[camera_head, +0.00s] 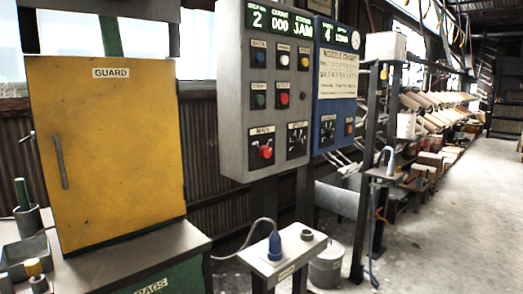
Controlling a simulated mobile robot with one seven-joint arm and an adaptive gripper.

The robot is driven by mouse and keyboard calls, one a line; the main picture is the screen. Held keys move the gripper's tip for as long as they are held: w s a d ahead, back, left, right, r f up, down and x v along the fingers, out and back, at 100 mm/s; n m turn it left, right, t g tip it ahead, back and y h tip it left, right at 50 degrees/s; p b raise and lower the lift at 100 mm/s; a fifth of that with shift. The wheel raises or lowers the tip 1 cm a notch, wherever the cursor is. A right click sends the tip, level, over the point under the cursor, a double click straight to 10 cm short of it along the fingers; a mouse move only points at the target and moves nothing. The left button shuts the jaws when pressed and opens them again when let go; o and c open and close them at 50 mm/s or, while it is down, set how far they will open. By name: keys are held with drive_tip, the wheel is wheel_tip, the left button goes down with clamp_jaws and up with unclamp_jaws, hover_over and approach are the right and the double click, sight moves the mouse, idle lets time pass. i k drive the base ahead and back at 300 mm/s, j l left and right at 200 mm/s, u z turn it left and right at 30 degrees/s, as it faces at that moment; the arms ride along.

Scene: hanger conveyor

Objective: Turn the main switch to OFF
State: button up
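The main switch (263,148) is at the lower left of the grey control panel (233,122), under a label reading MAIN. It has a red knob on a dark plate. The position marks are too small to read, so I cannot tell which setting it is on. A second dark switch (297,140) sits just to its right on the same panel. My gripper is not in view.
A blue panel (336,110) with a nozzle chart adjoins on the right. Below stands a grey pedestal (262,267) with a blue plug (275,245) and cable. A yellow guard cabinet (110,150) stands left. The floor (460,220) at right is clear.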

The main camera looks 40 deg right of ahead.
sight(264, 151)
drive_tip(key=z, duration=1.25)
drive_tip(key=i+z, duration=0.3)
drive_tip(key=z, duration=0.2)
drive_tip(key=i+z, duration=0.25)
drive_tip(key=z, duration=0.25)
